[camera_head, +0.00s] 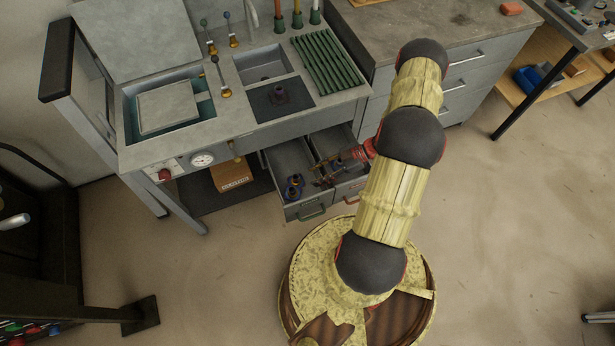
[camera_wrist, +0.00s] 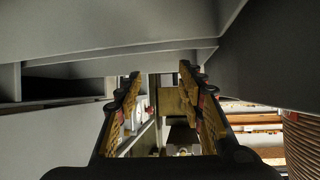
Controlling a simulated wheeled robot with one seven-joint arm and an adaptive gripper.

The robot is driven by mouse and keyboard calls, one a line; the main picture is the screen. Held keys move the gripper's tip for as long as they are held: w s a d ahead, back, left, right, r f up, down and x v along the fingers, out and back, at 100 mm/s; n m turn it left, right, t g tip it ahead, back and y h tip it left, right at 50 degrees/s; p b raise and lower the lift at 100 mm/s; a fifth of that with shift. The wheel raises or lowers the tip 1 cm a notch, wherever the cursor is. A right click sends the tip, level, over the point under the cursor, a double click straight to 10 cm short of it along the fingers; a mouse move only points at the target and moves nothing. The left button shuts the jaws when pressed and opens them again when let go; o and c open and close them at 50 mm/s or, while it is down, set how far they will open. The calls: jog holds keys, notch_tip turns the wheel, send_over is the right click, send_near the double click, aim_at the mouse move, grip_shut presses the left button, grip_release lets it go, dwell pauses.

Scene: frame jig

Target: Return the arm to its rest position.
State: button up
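My arm reaches out from its round base over the open drawers under the sink bench (camera_head: 240,130) in the head view. It is bent and extended, with dark joints and pale yellow links. My gripper (camera_head: 322,174) is low, at the two open drawers, with its fingers pointing left. In the wrist view my gripper (camera_wrist: 160,85) shows two fingers well apart with nothing held between them. Grey surfaces lie close above the fingers there. Whether the gripper touches a drawer wall, I cannot tell.
The left drawer (camera_head: 297,207) holds small blue and dark parts (camera_head: 293,187). A gauge (camera_head: 203,159) and a red knob (camera_head: 165,174) are on the bench front. A grey cabinet (camera_head: 480,75) stands at the right behind my arm.

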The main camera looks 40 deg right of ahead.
jog(key=shift+s+d+r, duration=0.15)
jog(key=shift+d+r, duration=0.05)
jog(key=shift+d, duration=0.1)
dwell(0.4)
